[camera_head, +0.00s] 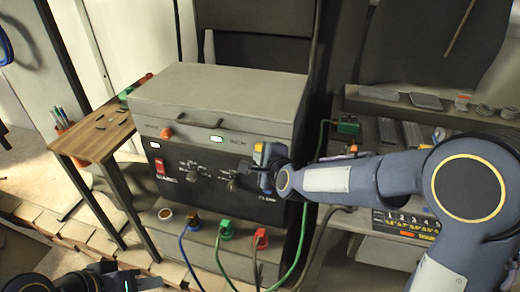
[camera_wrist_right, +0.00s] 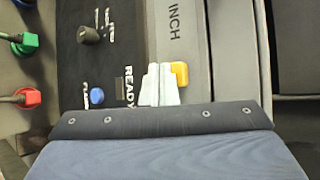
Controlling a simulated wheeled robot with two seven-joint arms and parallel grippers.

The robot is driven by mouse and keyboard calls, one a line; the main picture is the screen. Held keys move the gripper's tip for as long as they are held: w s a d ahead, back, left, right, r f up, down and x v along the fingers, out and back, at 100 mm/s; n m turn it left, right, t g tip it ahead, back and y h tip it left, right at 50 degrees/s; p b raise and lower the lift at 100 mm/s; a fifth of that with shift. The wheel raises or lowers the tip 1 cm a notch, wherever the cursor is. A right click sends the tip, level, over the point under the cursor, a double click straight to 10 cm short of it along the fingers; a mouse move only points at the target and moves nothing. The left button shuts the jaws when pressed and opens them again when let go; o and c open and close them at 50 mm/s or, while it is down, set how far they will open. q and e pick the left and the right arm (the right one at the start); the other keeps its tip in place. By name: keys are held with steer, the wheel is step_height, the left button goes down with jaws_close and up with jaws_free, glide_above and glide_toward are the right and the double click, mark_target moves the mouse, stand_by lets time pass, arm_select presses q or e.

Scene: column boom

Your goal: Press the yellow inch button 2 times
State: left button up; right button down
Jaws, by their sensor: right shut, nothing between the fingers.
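The yellow inch button (camera_wrist_right: 180,72) shows in the right wrist view below the INCH lettering, on the grey strip of the panel. In the head view the yellow button (camera_head: 258,148) is at the right end of the grey control box's front, partly hidden by my right gripper. My right gripper (camera_wrist_right: 159,69) is shut and empty, its pale fingertips just left of the button in the wrist view. I cannot tell whether they touch it. In the head view the right gripper (camera_head: 263,168) is at the box front. My left gripper (camera_head: 130,280) is low at the bottom left, away from the box.
The grey control box (camera_head: 215,95) also carries an orange button (camera_head: 167,133), a red switch (camera_head: 160,167) and dark knobs (camera_head: 232,185). Coloured plugs with cables (camera_head: 226,229) are below. A wooden side table (camera_head: 85,140) is at left, a shelf with metal parts (camera_head: 425,101) at right.

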steer(key=shift+s+a, duration=0.1)
steer(key=shift+s, duration=0.1)
steer(key=shift+s, duration=0.1)
arm_select(q)
steer(key=shift+r+p, duration=0.45)
arm_select(e)
steer(key=s, duration=0.1)
steer(key=s+a, duration=0.1)
steer(key=s, duration=0.2)
steer(key=shift+s+a, duration=0.25)
steer(key=shift+s, duration=0.05)
stand_by(2.0)
